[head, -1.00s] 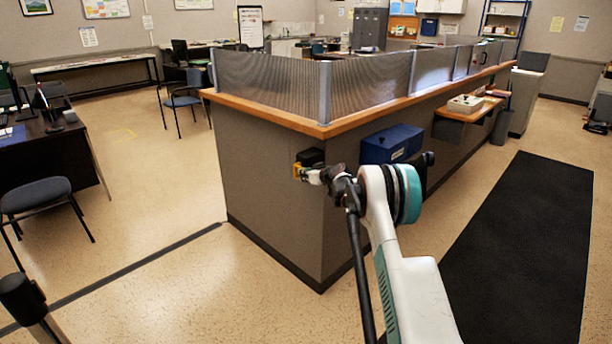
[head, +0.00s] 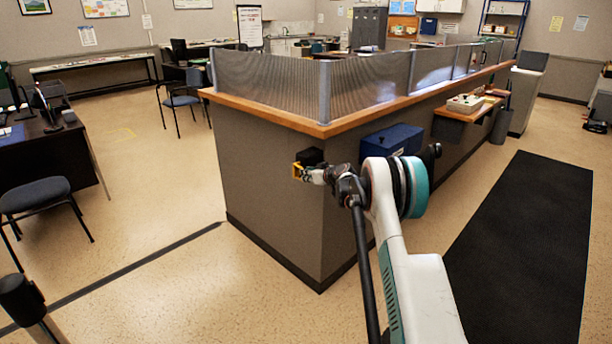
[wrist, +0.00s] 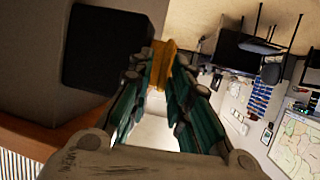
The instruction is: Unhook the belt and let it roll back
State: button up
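A black box (head: 311,156), which looks like the belt housing, is fixed to the end face of the grey counter near its corner; it fills the upper left in the wrist view (wrist: 108,48). A small yellow end piece (head: 298,172) sits right beside it; it also shows in the wrist view (wrist: 163,62). My gripper (head: 307,173) reaches it from the right, and its fingers close on the yellow piece from both sides in the wrist view (wrist: 168,82). I see no length of belt stretched across the floor gap. Whether the piece touches the box is unclear.
The counter (head: 265,200) has a wooden top with a mesh screen. A blue box (head: 392,143) hangs on its front, close to my arm. A black-topped post (head: 22,300) stands at lower left. A dark mat (head: 525,240) lies right; open floor (head: 150,220) lies left.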

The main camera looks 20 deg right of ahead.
jog(key=v, duration=1)
jog(key=shift+s, duration=0.1)
